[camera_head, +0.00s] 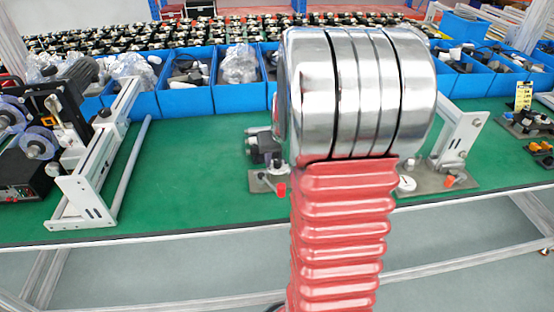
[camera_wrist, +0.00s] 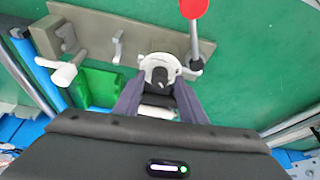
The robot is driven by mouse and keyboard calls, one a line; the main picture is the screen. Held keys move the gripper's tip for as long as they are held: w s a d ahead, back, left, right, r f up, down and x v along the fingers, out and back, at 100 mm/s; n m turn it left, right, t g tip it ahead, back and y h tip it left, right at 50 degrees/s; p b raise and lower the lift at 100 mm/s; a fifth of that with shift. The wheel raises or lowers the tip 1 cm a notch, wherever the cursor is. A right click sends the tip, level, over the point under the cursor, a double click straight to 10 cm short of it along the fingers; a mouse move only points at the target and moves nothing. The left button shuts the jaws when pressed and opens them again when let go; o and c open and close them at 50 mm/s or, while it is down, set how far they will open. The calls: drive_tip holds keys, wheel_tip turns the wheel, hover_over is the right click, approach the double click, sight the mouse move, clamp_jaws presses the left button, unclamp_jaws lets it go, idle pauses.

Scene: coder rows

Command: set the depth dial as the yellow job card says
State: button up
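The yellow job card (camera_head: 523,95) stands at the right of the bench in the head view; its writing is too small to read. A white round part with a dark centre (camera_wrist: 160,68), which looks like a dial, sits on a grey-beige plate (camera_wrist: 90,28) in the wrist view. My gripper (camera_wrist: 160,82) is just in front of it, its two dark fingers apart on either side of the white part's near edge. I cannot tell whether they touch it. No dial marking is legible. In the head view my arm hides the gripper and the middle of the bench.
A red disc on a grey stem (camera_wrist: 193,8) stands close right of the white part. A white lever (camera_wrist: 62,72) is at the left. Blue bins (camera_head: 240,95) line the back of the green bench (camera_head: 200,170). A white frame (camera_head: 100,170) stands left.

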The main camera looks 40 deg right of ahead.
clamp_jaws()
drive_tip(key=shift+n+y, duration=0.4)
drive_tip(key=shift+n, duration=0.5)
drive_tip(key=shift+o, duration=0.4)
unclamp_jaws()
drive_tip(key=shift+s+r, duration=0.1)
drive_tip(key=v, duration=1.3)
drive_tip(key=shift+s, duration=0.25)
drive_tip(key=shift+a+r, duration=0.1)
drive_tip(key=shift+r, duration=0.05)
